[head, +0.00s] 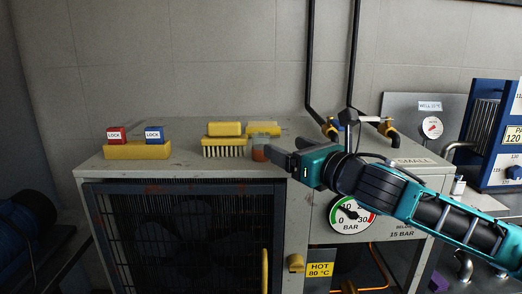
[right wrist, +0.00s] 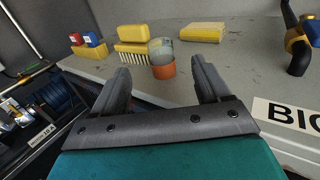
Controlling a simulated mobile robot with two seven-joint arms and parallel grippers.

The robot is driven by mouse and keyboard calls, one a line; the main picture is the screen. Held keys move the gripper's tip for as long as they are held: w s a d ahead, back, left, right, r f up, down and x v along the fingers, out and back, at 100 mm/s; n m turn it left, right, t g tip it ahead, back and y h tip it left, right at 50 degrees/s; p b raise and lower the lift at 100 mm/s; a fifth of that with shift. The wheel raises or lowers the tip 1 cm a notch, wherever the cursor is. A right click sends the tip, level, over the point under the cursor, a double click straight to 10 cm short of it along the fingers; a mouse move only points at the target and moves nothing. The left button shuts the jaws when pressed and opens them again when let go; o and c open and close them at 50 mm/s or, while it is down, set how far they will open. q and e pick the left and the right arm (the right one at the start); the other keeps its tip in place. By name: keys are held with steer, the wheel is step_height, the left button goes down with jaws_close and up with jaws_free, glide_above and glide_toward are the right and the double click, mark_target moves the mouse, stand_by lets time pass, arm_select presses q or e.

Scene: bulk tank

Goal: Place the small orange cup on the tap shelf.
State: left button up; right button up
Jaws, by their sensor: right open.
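The small orange cup (head: 260,154) stands on the grey cabinet top, just left of my right gripper in the head view. In the right wrist view the orange cup (right wrist: 163,70) shows between and just beyond the fingertips. A grey-green cup-like piece (right wrist: 161,47) shows directly above or behind it; I cannot tell whether they are stacked. My right gripper (head: 276,152) is open and empty, low over the cabinet top. Two brass taps (head: 388,129) with black spouts are at the right back of the top; no separate shelf is clear. My left gripper is not in view.
A yellow block (head: 137,151) with red and blue LOCK pieces is at the far left. A yellow pad (right wrist: 202,32) lies behind. Black pipes (head: 312,60) rise by the taps. Between the left block and brushes is free room.

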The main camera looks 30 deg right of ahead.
mark_target(267, 139)
steer(key=shift+w+a+p, duration=0.15)
steer(key=shift+w+p, duration=0.15)
steer(key=shift+w, duration=1.7)
steer(key=shift+w+a+p, duration=0.1)
steer(key=shift+w+p, duration=0.2)
steer(key=shift+w, duration=1.65)
steer(key=shift+f, duration=0.1)
steer(key=c, duration=1.2)
